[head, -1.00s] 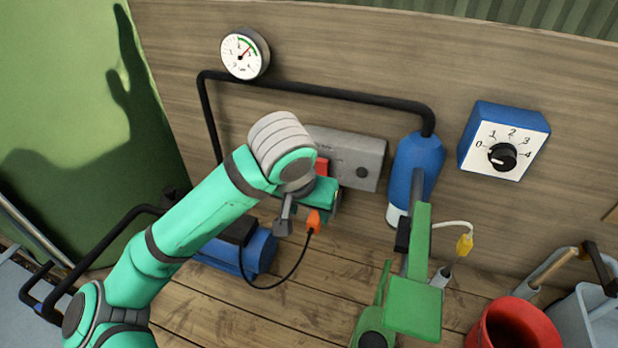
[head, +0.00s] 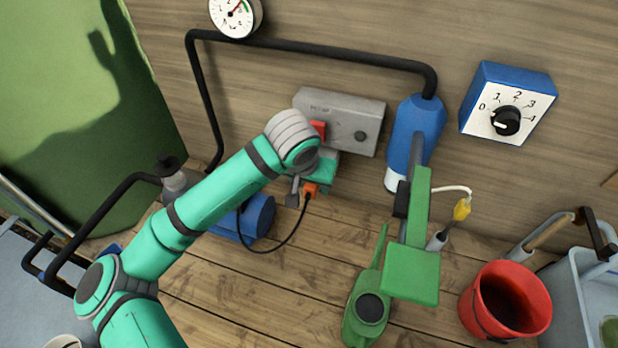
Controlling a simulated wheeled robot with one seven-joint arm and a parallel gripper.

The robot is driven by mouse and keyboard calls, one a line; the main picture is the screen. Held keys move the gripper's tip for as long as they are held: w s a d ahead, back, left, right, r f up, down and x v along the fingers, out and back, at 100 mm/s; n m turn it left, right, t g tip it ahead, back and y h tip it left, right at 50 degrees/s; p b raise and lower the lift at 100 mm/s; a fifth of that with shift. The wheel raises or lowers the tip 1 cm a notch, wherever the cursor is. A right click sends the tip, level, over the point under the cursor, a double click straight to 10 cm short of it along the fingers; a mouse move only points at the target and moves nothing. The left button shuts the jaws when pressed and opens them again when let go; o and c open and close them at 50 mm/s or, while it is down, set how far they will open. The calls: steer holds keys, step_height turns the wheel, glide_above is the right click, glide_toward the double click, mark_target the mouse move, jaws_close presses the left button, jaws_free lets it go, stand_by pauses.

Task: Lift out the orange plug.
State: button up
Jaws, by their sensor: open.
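The orange plug (head: 311,190) sits low on the wall, below the grey panel. A black cord (head: 284,240) runs from it down and left toward a blue machine. My gripper (head: 302,191) is at the plug, below the wrist of my teal arm. One grey finger (head: 293,197) shows just left of the plug. The other finger cannot be made out. The gripper is open. Whether the finger touches the plug cannot be told. The outlet behind the plug is hidden.
The grey panel (head: 349,115) has a red switch (head: 318,131) and a knob. A blue cylinder (head: 415,135) and green machine (head: 410,275) stand to the right. A red bucket (head: 505,300) is at lower right. The blue machine (head: 258,217) lies behind my arm.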

steer(key=shift+w+f, duration=0.1)
steer(key=shift+f, duration=0.1)
jaws_close()
steer(key=shift+s+a, duration=0.3)
steer(key=shift+s, duration=0.65)
steer(key=shift+s+a, duration=0.3)
steer(key=shift+s, duration=0.65)
steer(key=shift+s+a, duration=0.3)
steer(key=shift+s, duration=0.65)
